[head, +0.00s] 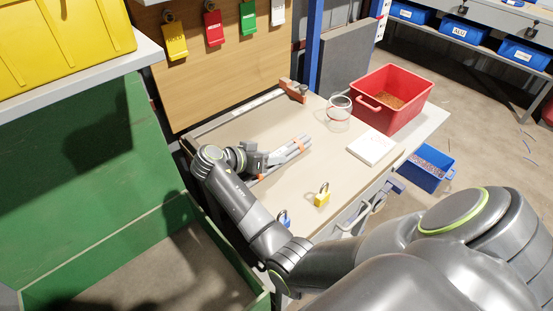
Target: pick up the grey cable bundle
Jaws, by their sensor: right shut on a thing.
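The grey cable bundle (287,152), with orange bands, is at the middle of the wooden-topped bench (240,132). It lies at a slant, its far end toward the upper right. My right gripper (268,159) reaches it from the left and is shut on it. The jaws and the wrist hide part of the bundle. I cannot tell whether the bundle touches the bench top. My left gripper is not in view.
A yellow padlock (322,198) and a blue one (285,218) are near the bench's front edge. A green container (75,205) is left.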

